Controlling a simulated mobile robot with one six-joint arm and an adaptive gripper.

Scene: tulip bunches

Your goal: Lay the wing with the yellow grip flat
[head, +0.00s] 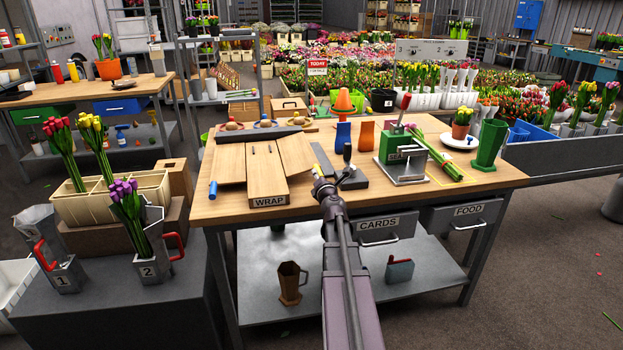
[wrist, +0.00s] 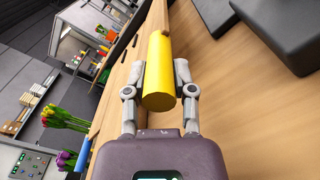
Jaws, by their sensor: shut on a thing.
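The wrap board (head: 268,178), marked WRAP, lies on the wooden table with a wing on each side. The right wing (head: 297,153) is pale wood; I cannot tell its exact tilt. Its yellow grip (wrist: 158,85) is a thick cylinder, and in the head view it is mostly hidden by my gripper (head: 318,178). In the wrist view my gripper (wrist: 159,70) has one finger on each side of the yellow grip and is shut on it. The left wing (head: 230,164) has a blue grip (head: 212,190) at its outer left edge.
A dark grey slab (head: 342,165) lies just right of my gripper. A green press (head: 402,150) with a red-knobbed lever, an orange block (head: 366,136) and a green vase (head: 490,145) stand farther right. A dark bar (head: 258,134) lies behind the board.

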